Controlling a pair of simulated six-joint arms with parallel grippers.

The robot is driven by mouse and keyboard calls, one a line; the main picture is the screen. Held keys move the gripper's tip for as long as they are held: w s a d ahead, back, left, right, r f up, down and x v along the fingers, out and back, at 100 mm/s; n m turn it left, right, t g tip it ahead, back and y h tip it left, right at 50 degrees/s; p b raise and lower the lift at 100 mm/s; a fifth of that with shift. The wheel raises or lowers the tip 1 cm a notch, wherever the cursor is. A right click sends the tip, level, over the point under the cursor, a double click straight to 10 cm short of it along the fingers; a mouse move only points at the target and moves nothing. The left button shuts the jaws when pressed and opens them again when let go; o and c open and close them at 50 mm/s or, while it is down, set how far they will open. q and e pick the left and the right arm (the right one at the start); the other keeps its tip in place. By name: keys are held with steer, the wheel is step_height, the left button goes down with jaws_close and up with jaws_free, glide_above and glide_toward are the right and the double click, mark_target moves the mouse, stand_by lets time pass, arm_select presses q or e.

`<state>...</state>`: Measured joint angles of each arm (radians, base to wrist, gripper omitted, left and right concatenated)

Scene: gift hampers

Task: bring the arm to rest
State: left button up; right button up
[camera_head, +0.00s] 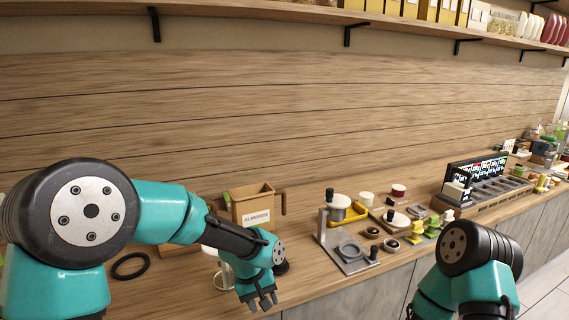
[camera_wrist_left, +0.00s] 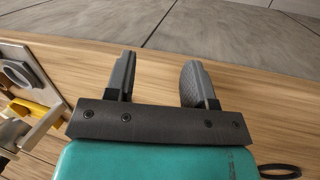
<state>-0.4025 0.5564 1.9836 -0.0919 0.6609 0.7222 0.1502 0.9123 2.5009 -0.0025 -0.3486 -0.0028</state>
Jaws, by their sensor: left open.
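My left arm reaches in from the left in the head view. Its gripper (camera_head: 262,303) hangs over the front part of the wooden counter (camera_head: 180,297), fingers pointing down. In the left wrist view the two dark fingers of this gripper (camera_wrist_left: 158,85) stand apart with nothing between them, over bare wood and the counter's front edge. My right arm shows at the lower right of the head view; its gripper is out of the frame.
An open wooden box labelled ALMONDS (camera_head: 254,207) stands behind the left forearm. A black ring (camera_head: 130,266) lies on the counter to the left. A grey metal stand (camera_head: 345,250), several small pots and a dark rack (camera_head: 490,190) stand to the right.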

arm_select(q)
steer(key=s+d+f, duration=0.1)
steer(key=s+f, duration=0.3)
steer(key=f, duration=0.6)
steer(key=s+a+f, duration=0.6)
steer(key=a+f, duration=0.2)
steer(key=f, duration=0.1)
steer(key=s+a+f+m+t, duration=0.1)
steer(key=s+a+f, duration=0.6)
steer(key=a+f, duration=0.2)
steer(key=shift+s+a+f+h, duration=0.2)
steer(key=shift+s+f+h, duration=0.05)
steer(key=shift+s+h, duration=0.05)
